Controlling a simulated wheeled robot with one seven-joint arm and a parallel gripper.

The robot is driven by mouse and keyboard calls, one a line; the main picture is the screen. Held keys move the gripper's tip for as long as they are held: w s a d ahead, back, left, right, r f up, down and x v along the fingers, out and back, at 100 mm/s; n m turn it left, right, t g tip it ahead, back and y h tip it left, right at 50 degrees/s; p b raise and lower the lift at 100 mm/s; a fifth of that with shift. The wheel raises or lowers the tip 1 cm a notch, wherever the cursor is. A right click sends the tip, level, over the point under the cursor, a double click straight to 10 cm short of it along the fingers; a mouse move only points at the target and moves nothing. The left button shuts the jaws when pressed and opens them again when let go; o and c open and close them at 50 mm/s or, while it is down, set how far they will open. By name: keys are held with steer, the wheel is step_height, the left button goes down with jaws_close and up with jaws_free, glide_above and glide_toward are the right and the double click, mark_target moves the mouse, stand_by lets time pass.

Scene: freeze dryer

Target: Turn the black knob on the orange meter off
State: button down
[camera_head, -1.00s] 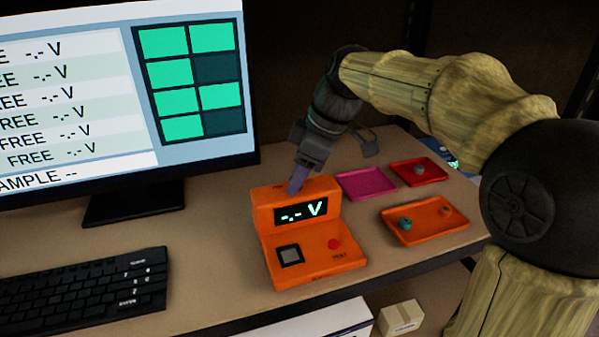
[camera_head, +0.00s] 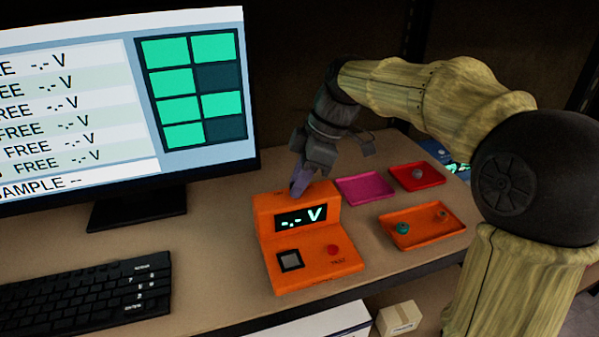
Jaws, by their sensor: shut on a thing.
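The orange meter (camera_head: 318,262) stands on the desk right of the monitor stand. Its display (camera_head: 302,218) is lit and reads "-.- V". A grey square (camera_head: 290,261) and a red button (camera_head: 333,250) sit on its lower front.
A monitor (camera_head: 110,195) and a keyboard (camera_head: 90,300) are at the left. Pink (camera_head: 365,190), red (camera_head: 432,181) and orange (camera_head: 452,228) trays lie to the right; the red and orange ones hold small round pieces. A box (camera_head: 398,318) sits below the desk edge.

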steer(key=n+p, duration=0.1)
steer(key=n+g+p, duration=0.1)
steer(key=n+p, duration=0.2)
steer(key=shift+w+r+n+g, duration=0.1)
steer(key=shift+r+n+g, duration=0.2)
steer(key=shift+g, duration=0.1)
steer(key=n+g+h+p, duration=0.1)
steer(key=n+p, duration=0.2)
steer(key=p, duration=0.2)
steer(key=shift+w+a+n, duration=0.1)
steer(key=shift+a+n, duration=0.05)
steer(key=shift+n, duration=0.25)
steer(key=n+g+h+p, duration=0.1)
steer(key=n+p, duration=0.2)
steer(key=shift+p, duration=0.4)
steer(key=shift+w+a+f+n+h+p, duration=0.15)
steer(key=shift+n+h+p, duration=0.25)
steer(key=shift+n+p, duration=0.5)
steer(key=shift+f, duration=0.15)
steer(key=c, duration=1.2)
jaws_free()
steer(key=shift+c, duration=0.2)
